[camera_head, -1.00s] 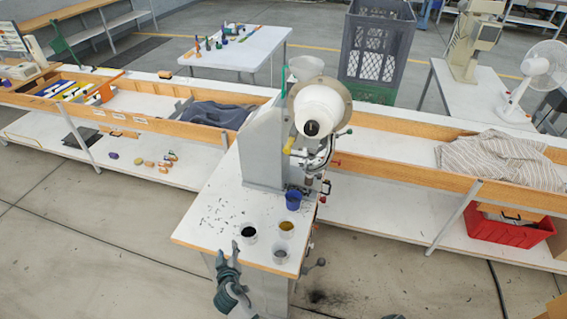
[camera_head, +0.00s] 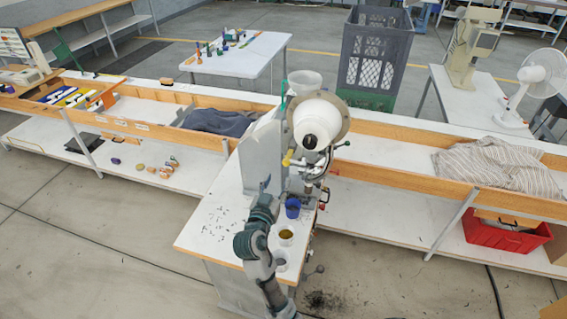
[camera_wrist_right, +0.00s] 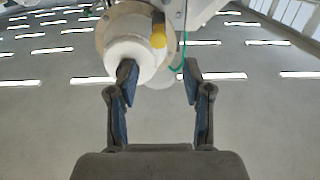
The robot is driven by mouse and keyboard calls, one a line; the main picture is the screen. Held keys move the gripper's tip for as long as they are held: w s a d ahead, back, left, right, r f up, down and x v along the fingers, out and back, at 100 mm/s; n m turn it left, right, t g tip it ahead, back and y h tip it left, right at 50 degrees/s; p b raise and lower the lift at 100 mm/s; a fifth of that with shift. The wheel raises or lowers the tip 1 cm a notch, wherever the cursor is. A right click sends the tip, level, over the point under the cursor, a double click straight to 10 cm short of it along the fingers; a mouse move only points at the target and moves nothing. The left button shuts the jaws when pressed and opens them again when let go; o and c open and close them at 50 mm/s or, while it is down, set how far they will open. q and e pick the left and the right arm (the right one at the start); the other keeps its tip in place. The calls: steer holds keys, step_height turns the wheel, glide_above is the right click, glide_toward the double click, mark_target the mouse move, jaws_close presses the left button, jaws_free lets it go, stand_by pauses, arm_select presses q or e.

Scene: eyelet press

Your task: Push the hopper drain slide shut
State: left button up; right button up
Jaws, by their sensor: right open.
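The eyelet press (camera_head: 262,150) stands on a small white table. It carries a white rounded hopper (camera_head: 318,122), which also shows at the top of the right wrist view (camera_wrist_right: 128,50). A yellow knob (camera_head: 287,158) sits low on the hopper's left side; in the wrist view the yellow part (camera_wrist_right: 158,38) lies beyond and above the fingertips. I cannot tell how far the drain slide stands open. My right gripper (camera_head: 265,186) is below and left of the yellow knob, apart from it. Its two fingers (camera_wrist_right: 160,76) are spread with nothing between them. My left gripper is out of view.
A blue cup (camera_head: 292,207) and a cup of yellowish contents (camera_head: 286,235) stand on the press table (camera_head: 205,235), close to my right arm. A long wood-edged bench (camera_head: 400,185) runs on both sides. A grey crate (camera_head: 375,55) stands behind.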

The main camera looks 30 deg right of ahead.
mark_target(285, 164)
steer(key=x, duration=0.7)
steer(key=shift+w+d+f+p, duration=0.1)
steer(key=shift+w+d+p, duration=0.15)
steer(key=shift+p, duration=0.15)
steer(key=shift+s, duration=0.1)
jaws_close()
